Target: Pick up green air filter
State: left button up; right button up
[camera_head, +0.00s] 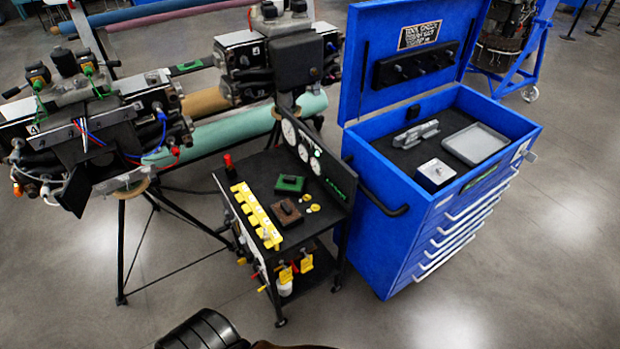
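A small green block with a dark raised middle (289,184) lies on the black top of a small cart (262,187); it appears to be the green air filter. It sits toward the back of the cart top, in front of the gauge panel. A similar brown block (287,213) lies just in front of it. Neither of my grippers can be made out in the head view, and nothing holds the green block. A black rounded part at the bottom edge seems to be mine.
Beside the blocks are a yellow strip (255,215) and a black gauge panel (312,164). An open blue tool chest (425,225) stands right of the cart. Turbine stands with legs (121,240) stand left. The floor in front is clear.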

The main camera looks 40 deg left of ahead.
aim_at(285, 184)
jog(key=u, duration=0.25)
jog(key=i, duration=0.7)
jog(key=u, duration=0.45)
